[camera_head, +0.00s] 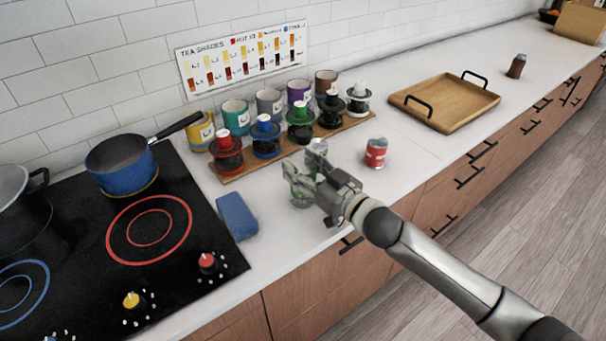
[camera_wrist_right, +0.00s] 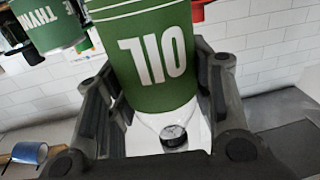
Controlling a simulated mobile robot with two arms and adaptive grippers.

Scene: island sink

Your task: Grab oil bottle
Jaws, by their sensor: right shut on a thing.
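The oil bottle (camera_wrist_right: 158,60) has a green label with white letters reading OIL, upside down in the right wrist view. It sits between the two fingers of my right gripper (camera_wrist_right: 165,110), which is shut on it. In the head view, my right gripper (camera_head: 312,180) is over the counter near its front edge, and its fingers hide most of the bottle. Only small green parts show around the fingers. I cannot tell whether the bottle touches the counter. My left gripper is not in view.
A red can (camera_head: 376,152) stands close to the right of my right gripper. A wooden rack (camera_head: 228,178) with several coloured mugs and jars is behind it. A blue sponge (camera_head: 236,216) and the stove (camera_head: 200,255) lie left. A wooden tray (camera_head: 450,118) is farther right.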

